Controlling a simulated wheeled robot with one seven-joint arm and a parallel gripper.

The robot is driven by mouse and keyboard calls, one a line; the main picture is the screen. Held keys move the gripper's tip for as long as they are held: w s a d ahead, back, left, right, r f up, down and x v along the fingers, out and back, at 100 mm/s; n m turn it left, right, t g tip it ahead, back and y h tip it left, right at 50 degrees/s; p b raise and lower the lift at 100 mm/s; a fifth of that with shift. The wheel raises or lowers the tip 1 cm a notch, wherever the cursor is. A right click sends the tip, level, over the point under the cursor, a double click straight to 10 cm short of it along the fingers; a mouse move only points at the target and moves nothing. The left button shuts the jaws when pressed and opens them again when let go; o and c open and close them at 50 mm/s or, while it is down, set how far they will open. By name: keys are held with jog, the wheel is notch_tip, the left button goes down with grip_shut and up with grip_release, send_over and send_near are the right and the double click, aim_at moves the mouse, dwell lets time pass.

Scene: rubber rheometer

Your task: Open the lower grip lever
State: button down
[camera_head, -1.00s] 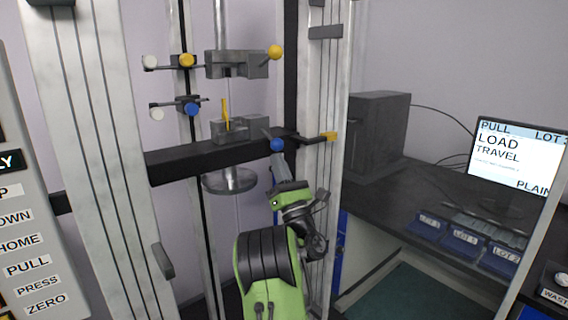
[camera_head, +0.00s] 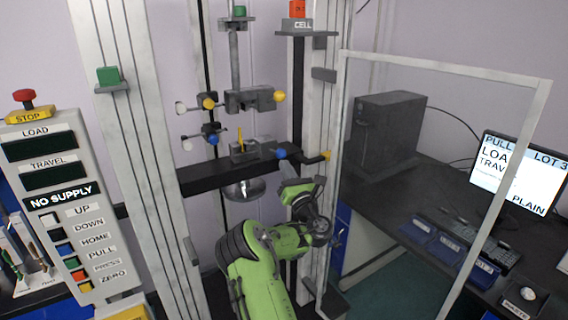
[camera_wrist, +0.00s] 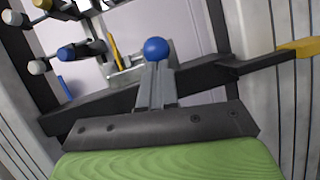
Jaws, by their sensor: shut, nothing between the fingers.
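The lower grip (camera_head: 243,152) is a grey block on the black crossbeam, with a thin yellow strip (camera_head: 240,136) standing upright at it. Its lever ends in a blue ball knob (camera_head: 281,153) at the right of the block. The knob also shows in the wrist view (camera_wrist: 156,48), just beyond my fingertips. My gripper (camera_head: 288,168) is shut and empty, just below the knob. In the wrist view my fingers (camera_wrist: 155,80) are together and point at the knob; I cannot tell whether they touch it. The upper grip (camera_head: 250,100) has a yellow ball knob (camera_head: 280,96).
The black crossbeam (camera_head: 205,177) spans between the pale columns, with a yellow-tipped arm (camera_head: 326,156) at right. A clear framed door panel (camera_head: 440,72) stands right of the frame. A button panel (camera_head: 62,215) is at left. A desk with a monitor (camera_head: 517,172) is at right.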

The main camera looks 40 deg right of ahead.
notch_tip(320, 180, up, 2)
jog(key=g+p, duration=0.1)
jog(key=p, duration=0.3)
jog(key=shift+r+y, duration=0.2)
jog(key=shift+y, duration=0.1)
jog(key=shift+p, duration=0.4)
